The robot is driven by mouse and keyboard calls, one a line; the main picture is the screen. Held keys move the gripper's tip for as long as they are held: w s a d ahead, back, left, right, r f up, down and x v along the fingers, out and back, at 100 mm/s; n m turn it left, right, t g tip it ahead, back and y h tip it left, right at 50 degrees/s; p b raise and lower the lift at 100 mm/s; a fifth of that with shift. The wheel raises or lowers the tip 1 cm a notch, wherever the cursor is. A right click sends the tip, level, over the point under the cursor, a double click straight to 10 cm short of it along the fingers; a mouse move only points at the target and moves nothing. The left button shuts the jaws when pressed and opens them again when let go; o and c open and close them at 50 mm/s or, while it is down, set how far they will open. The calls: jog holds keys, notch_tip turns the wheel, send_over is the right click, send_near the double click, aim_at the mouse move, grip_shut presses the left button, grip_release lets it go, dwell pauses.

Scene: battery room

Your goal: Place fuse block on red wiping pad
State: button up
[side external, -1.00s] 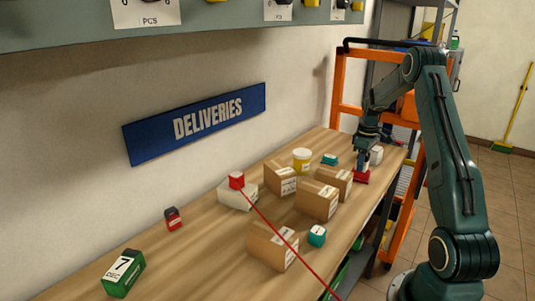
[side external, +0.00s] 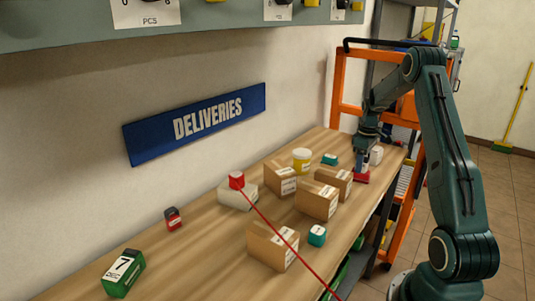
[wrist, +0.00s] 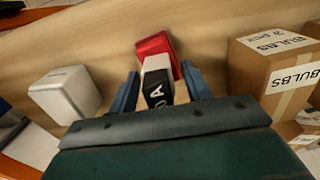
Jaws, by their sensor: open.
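A small white and black block marked "A" (wrist: 157,82), apparently the fuse block, is between the fingers of my gripper (wrist: 160,88) in the wrist view. My gripper is open, with a finger on either side of the block. The red pad (wrist: 155,45) shows just beyond the block, which seems to rest on it; the contact is hidden. In the side external view, my gripper (side external: 363,164) is low over the red pad (side external: 361,178) at the far end of the bench. The block is mostly hidden there.
A white box (wrist: 65,95) stands left of my gripper, and a "BULBS" carton (wrist: 275,75) stands close on the right. Several cartons (side external: 317,200), a yellow tub (side external: 301,160) and teal blocks (side external: 317,236) stand along the bench.

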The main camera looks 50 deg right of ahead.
notch_tip(320, 180, up, 12)
dwell(0.6)
jog(key=shift+a, duration=0.1)
dwell(0.4)
jog(key=w+a+r+t+h, duration=0.1)
jog(key=a+r, duration=0.5)
jog(key=a, duration=0.6)
jog(key=w+a+r+t, duration=0.1)
jog(key=a+r, duration=0.5)
jog(key=a, duration=0.7)
jog(key=s+a+f+t+y, duration=0.1)
jog(key=s+a+f+t, duration=0.2)
jog(key=s+a, duration=1.2)
jog(key=a, duration=0.2)
jog(key=shift+s+a+t, duration=0.25)
jog(key=shift+a+t, duration=0.05)
jog(key=shift+a, duration=0.1)
